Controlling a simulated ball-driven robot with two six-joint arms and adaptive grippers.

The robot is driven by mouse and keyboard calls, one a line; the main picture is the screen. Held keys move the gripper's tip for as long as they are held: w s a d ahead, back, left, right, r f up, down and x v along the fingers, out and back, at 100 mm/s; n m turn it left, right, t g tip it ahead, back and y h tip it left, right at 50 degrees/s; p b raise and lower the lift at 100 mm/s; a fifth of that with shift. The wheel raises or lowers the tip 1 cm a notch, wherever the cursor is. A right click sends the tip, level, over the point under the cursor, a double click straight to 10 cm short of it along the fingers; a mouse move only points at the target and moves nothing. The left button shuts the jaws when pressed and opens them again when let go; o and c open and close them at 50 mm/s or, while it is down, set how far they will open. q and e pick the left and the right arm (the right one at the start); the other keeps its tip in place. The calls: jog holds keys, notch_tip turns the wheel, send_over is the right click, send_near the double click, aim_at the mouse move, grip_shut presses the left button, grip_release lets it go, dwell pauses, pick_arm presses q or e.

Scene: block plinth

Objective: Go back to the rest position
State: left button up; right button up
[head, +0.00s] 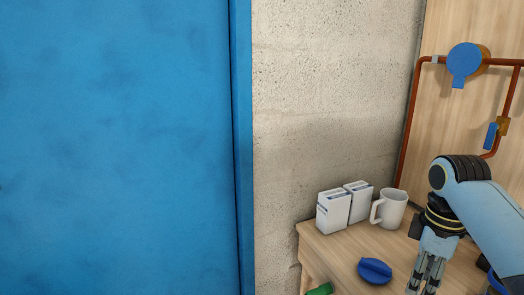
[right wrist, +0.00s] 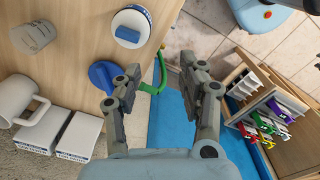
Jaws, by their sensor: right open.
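My right gripper (head: 425,275) hangs fingers-down over the wooden table at the lower right of the head view. In the right wrist view my right gripper (right wrist: 160,75) is open, its two fingers well apart, and I see nothing held. A blue knob (head: 375,271) lies on the table left of the gripper; in the right wrist view the knob (right wrist: 105,74) shows beside the left finger. A green bent piece (right wrist: 158,78) appears between the fingers, apparently farther off. My left gripper is in neither view.
Two white boxes (head: 334,212) and a white mug (head: 389,209) stand at the table's back. Copper pipes (head: 411,120) with a blue valve (head: 465,62) run along the wooden panel behind. A blue door (head: 120,150) fills the left. A wooden rack (right wrist: 243,80) holds coloured pieces.

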jog(key=s+a+f+m+t, duration=0.25)
jog(key=s+m, duration=0.25)
jog(key=s, duration=0.8)
jog(key=s+r+m+t, duration=0.1)
jog(key=s+r+m, duration=0.35)
jog(key=s, duration=0.65)
notch_tip(320, 180, down, 30)
jog(key=s+d+g+h+b, duration=0.1)
jog(key=d+b, duration=0.1)
jog(key=b, duration=0.4)
pick_arm(q)
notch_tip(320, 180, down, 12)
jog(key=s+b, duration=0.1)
jog(key=b, duration=0.5)
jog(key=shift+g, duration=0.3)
pick_arm(e)
jog(key=s+f+g, duration=0.1)
jog(key=s+f, duration=1.8)
jog(key=f, duration=0.5)
jog(key=shift+s+d+g, duration=0.35)
jog(key=shift+s+d, duration=0.05)
jog(key=shift+m, duration=0.25)
